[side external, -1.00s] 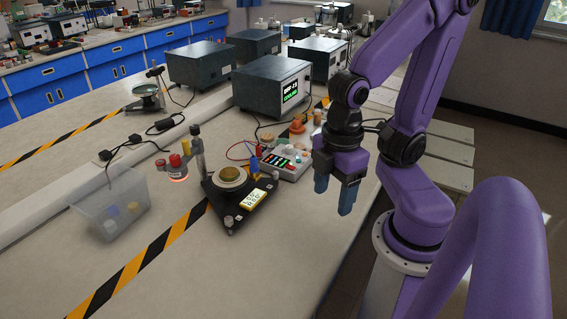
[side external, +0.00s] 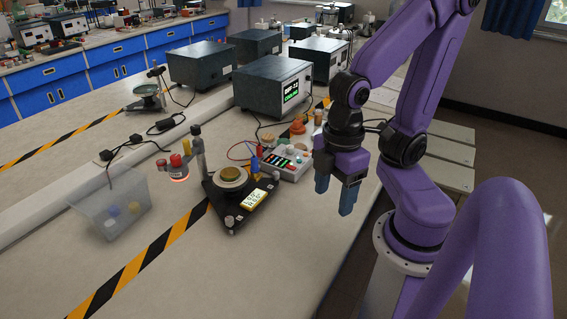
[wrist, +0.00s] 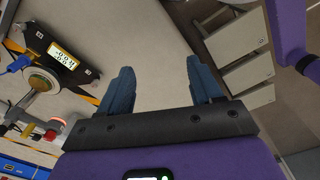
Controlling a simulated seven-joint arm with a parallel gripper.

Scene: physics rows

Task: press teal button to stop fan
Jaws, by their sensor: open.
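My gripper (side external: 334,200) hangs over the right edge of the bench with its blue fingers pointing down. In the wrist view my gripper (wrist: 161,85) has its two fingers wide apart with nothing between them. A pale control box (side external: 290,163) with red and greenish keys sits to the left of my gripper, apart from it. I cannot make out which of its keys, if any, is the teal button. I cannot pick out a fan with certainty. A black device with a round brass-coloured plate (side external: 230,175) and a yellow display (side external: 254,198) stands left of the control box.
A dark instrument box (side external: 272,88) with a lit screen stands behind the control box. A clear bin (side external: 110,205) holds small coloured items at left. A post and red-topped parts (side external: 177,163) stand near the device. The front bench area is clear.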

